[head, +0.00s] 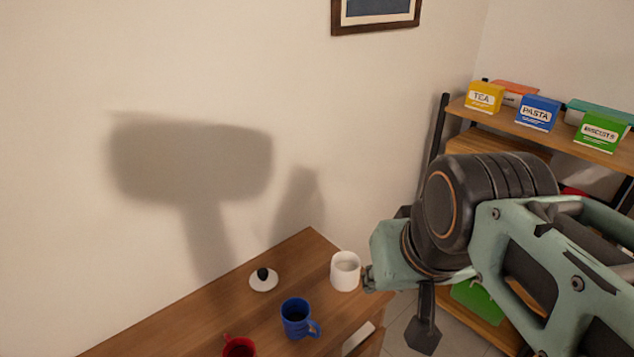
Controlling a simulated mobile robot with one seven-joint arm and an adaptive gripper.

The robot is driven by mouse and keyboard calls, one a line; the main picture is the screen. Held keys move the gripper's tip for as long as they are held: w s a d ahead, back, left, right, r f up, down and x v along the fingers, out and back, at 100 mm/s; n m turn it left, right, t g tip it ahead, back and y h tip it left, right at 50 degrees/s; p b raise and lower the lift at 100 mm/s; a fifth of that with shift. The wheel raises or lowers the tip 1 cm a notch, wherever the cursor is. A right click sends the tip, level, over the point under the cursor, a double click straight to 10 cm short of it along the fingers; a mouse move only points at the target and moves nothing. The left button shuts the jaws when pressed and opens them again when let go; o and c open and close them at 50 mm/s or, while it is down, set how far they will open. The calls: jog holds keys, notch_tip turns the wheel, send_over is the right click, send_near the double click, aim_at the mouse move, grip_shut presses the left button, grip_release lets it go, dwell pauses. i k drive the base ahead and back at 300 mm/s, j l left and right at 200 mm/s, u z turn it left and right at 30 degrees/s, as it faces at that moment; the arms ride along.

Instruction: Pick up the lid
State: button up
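The lid (263,281) is a small white disc with a dark round knob. It lies on the wooden tabletop (190,322), close to the wall. A white cup-like container (345,270) stands upright to its right, near the table's right end. My arm comes in from the right, and its pale green wrist is just right of the white container in the picture. A dark part of my gripper (424,325) hangs below the wrist, well to the right of the lid. Its fingertips are not clearly shown, so I cannot tell whether it is open. The lid is apart from my gripper.
A blue mug (296,318) stands in front of the lid, and a red mug (239,347) is cut off at the bottom edge. Shelves at right hold yellow tea (484,98), blue pasta (537,113) and green biscuits (599,133) boxes. The tabletop left of the lid is clear.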

aim_at(264, 279)
jog(key=i+l+u, duration=0.15)
jog(key=u, duration=0.2)
jog(key=i+l+u, duration=0.15)
jog(key=l+u, duration=0.25)
jog(key=k+l+z, duration=0.3)
jog(key=i+j+u, duration=0.2)
jog(key=i+u, duration=0.15)
